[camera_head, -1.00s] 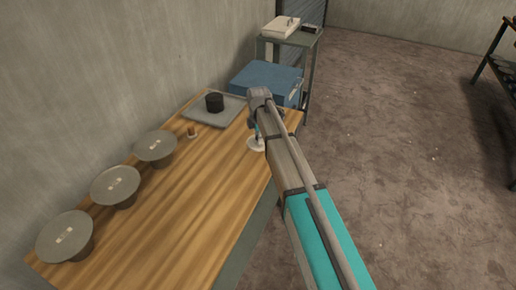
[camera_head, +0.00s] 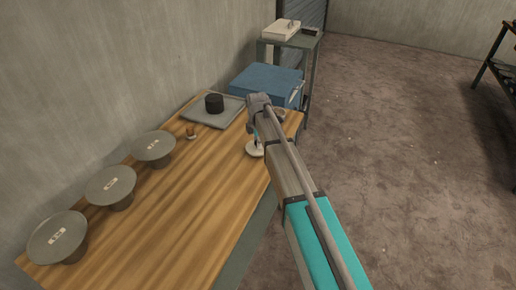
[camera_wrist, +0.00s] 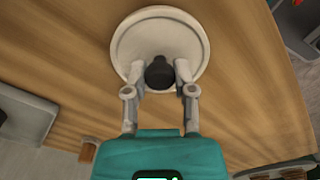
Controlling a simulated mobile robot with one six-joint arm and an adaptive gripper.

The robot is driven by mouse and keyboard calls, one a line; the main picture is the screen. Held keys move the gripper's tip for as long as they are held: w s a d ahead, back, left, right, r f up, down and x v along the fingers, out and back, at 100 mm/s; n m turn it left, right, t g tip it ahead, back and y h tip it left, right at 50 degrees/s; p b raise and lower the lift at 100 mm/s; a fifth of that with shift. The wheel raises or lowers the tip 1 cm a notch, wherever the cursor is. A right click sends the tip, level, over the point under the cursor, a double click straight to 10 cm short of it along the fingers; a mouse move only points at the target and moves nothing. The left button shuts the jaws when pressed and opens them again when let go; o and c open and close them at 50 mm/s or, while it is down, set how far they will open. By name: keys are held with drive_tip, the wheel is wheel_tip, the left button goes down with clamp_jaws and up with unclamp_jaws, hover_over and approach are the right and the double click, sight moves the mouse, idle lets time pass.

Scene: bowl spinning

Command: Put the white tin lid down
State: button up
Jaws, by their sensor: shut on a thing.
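The white tin lid (camera_head: 254,151) is a round pale disc with a raised rim, near the right edge of the wooden table (camera_head: 185,195). In the wrist view the lid (camera_wrist: 160,22) lies flat under my gripper, with a black knob (camera_wrist: 160,72) at its middle. My gripper (camera_wrist: 160,78) has its two fingers closed on the knob from both sides. In the head view my gripper (camera_head: 254,134) points down at the lid and my arm hides part of it. I cannot tell whether the lid touches the table.
A grey tray (camera_head: 228,117) with a black cylinder (camera_head: 214,103), a small brown object (camera_head: 191,132) and a blue box (camera_head: 266,82) are at the far end. The middle of the table is clear.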

drive_tip(key=shift+f, duration=0.5)
drive_tip(key=shift+f+b, duration=0.15)
drive_tip(key=shift+b, duration=0.25)
drive_tip(key=o, duration=0.9)
drive_tip(key=shift+o, duration=0.2)
drive_tip(key=shift+r, duration=0.2)
wheel_tip(320, 180, up, 12)
drive_tip(key=p, duration=1.2)
drive_tip(key=s+d+m, duration=2.3)
drive_tip(key=s, duration=0.2)
drive_tip(key=shift+s+d, duration=0.15)
drive_tip(key=shift+s, duration=0.25)
